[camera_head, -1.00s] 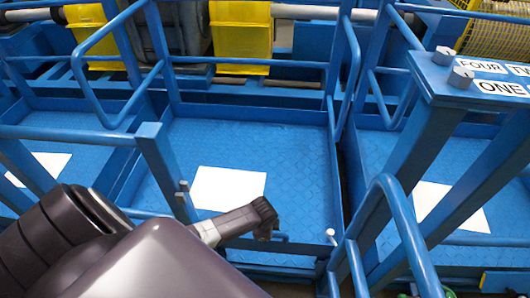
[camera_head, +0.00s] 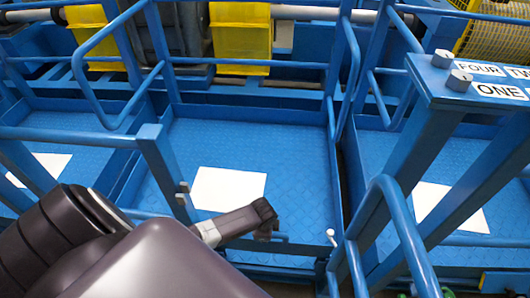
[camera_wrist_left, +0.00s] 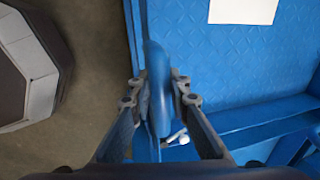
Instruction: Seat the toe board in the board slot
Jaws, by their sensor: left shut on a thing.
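My left gripper (camera_head: 265,212) reaches in from the lower left over the front edge of the middle blue platform. In the left wrist view its two fingers (camera_wrist_left: 160,95) are shut on a narrow, rounded blue piece (camera_wrist_left: 157,75), seen nearly edge-on. I cannot tell from its shape whether this is the toe board. In the head view the piece is mostly hidden, with only a short blue bar (camera_head: 281,238) showing beside the fingertips. I cannot make out the board slot. My right gripper is not in view.
The middle platform floor (camera_head: 250,145) is clear except for a white sheet (camera_head: 228,188). Blue rails and posts (camera_head: 165,165) stand around it. A white knob (camera_head: 331,233) is right of the gripper. A blue stand (camera_head: 440,85) with number labels is at right.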

